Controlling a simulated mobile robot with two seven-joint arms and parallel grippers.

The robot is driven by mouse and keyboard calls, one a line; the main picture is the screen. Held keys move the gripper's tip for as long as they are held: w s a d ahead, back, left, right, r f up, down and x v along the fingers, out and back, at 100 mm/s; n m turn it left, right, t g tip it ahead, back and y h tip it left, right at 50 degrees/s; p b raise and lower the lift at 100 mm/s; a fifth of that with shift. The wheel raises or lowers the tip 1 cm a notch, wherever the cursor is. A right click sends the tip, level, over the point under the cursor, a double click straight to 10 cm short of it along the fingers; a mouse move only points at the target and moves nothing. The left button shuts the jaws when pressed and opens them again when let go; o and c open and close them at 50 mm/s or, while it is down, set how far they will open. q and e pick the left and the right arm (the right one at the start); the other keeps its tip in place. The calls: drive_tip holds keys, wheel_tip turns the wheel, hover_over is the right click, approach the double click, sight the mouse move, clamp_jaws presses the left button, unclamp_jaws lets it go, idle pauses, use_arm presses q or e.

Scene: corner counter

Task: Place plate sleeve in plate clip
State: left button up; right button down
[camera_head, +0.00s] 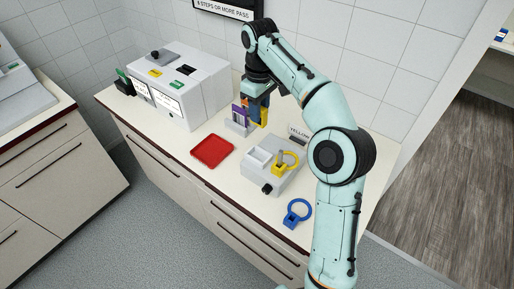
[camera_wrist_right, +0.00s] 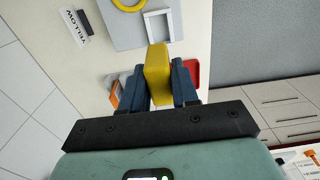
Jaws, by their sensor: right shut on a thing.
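My right gripper (camera_head: 262,98) is shut on a yellow block-like piece (camera_head: 263,116), which I take to be the plate sleeve. In the right wrist view the yellow piece (camera_wrist_right: 157,75) sits between the dark blue fingers (camera_wrist_right: 158,88). The gripper is beside a white holder (camera_head: 238,126) with a purple piece (camera_head: 240,111). I cannot tell whether the held piece touches anything. A grey unit (camera_head: 262,177) stands to the right, with a white square frame (camera_head: 259,158) and a yellow ring piece (camera_head: 291,158) on it. I cannot tell which part is the plate clip. My left gripper is not in view.
A red tray (camera_head: 211,151) lies left of the grey unit. A blue ring piece (camera_head: 297,213) lies near the counter's front edge. A sign reading YELLOW (camera_head: 298,134) stands behind the unit. A white machine (camera_head: 183,85) fills the left end.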

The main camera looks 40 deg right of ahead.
drive_tip(key=f+b, duration=0.1)
drive_tip(key=f, duration=0.6)
drive_tip(key=f+b, duration=0.1)
drive_tip(key=f, duration=0.7)
drive_tip(key=shift+w+f, duration=0.2)
drive_tip(key=shift+f, duration=0.05)
drive_tip(key=shift+s+f+b, duration=0.2)
drive_tip(key=shift+f+b, duration=0.1)
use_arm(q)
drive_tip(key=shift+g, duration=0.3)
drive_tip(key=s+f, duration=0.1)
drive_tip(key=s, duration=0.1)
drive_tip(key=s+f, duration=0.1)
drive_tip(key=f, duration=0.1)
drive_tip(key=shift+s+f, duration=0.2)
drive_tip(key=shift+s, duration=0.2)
use_arm(e)
drive_tip(key=shift+w, duration=0.15)
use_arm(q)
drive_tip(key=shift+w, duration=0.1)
use_arm(e)
drive_tip(key=shift+f, duration=0.2)
drive_tip(key=c, duration=0.8)
unclamp_jaws()
drive_tip(key=shift+c, duration=0.2)
